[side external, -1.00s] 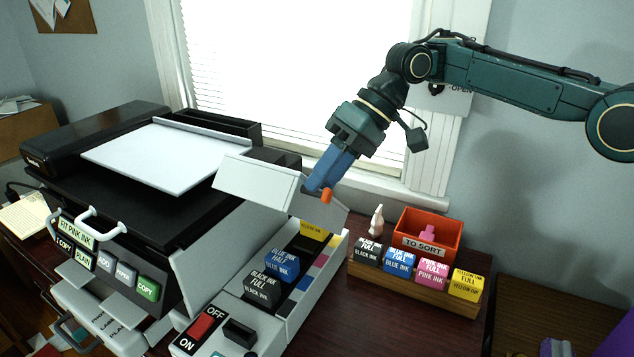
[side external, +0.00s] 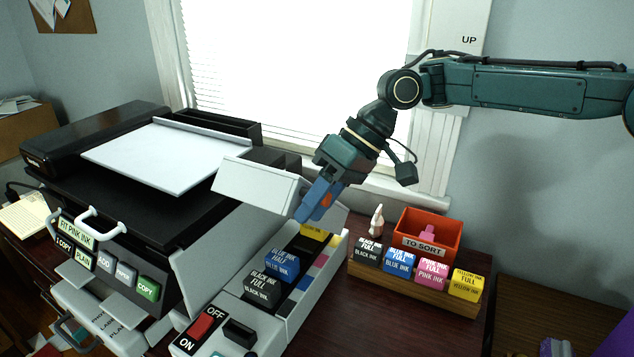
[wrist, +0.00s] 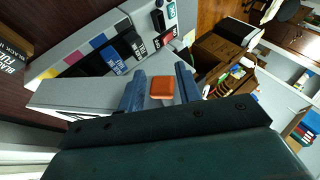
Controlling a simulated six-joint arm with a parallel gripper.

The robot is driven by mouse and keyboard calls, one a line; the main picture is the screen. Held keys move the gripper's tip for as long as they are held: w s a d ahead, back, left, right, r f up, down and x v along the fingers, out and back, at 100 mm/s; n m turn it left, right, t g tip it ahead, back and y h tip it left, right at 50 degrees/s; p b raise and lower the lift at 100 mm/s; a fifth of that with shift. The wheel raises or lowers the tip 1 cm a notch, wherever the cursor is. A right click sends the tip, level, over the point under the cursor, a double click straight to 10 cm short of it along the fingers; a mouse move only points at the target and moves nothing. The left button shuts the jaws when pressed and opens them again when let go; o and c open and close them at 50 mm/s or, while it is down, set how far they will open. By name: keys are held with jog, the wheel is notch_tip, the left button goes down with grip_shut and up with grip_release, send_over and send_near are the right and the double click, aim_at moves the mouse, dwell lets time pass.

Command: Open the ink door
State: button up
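The ink door (side external: 257,188) is a light grey flap on the printer's right side. It stands raised and tilted, with the ink bay showing below it. My gripper (side external: 309,213) is at the door's right end, fingers pointing down and left. In the wrist view, the orange handle (wrist: 162,87) sits between my two blue fingers, with a gap on each side, so the gripper (wrist: 158,88) is open around it. The handle also shows in the side view (side external: 327,200), partly hidden by the fingers. The bay holds black (side external: 263,289), blue (side external: 282,264) and yellow (side external: 317,231) ink cartridges.
A wooden rack (side external: 412,287) with several ink cartridges and an orange "TO SORT" bin (side external: 452,240) stand to the right of the printer. A red ON/OFF switch (side external: 202,325) is at the printer's front. The window is behind.

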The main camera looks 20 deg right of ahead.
jog(key=shift+s+a+f+t+h, duration=0.7)
jog(key=shift+s+a+f, duration=0.25)
jog(key=shift+f, duration=2.8)
jog(key=shift+s+a+f+t+h, duration=0.65)
jog(key=shift+s+a+f, duration=0.3)
jog(key=shift+f, duration=2.75)
jog(key=d+v, duration=0.1)
jog(key=v, duration=1.5)
jog(key=s+d+r+m+t+h, duration=0.1)
jog(key=s+d+r, duration=0.1)
jog(key=s+d, duration=0.2)
jog(key=s+d+r+m+t, duration=0.1)
jog(key=s+d+r+m, duration=0.1)
jog(key=d, duration=0.9)
jog(key=s+d+r+m+t+h, duration=0.1)
jog(key=s+d+r, duration=0.2)
jog(key=s+d, duration=0.2)
jog(key=shift+s+d+r+h, duration=0.25)
jog(key=shift+s+d+h, duration=0.1)
jog(key=shift+d, duration=1.35)
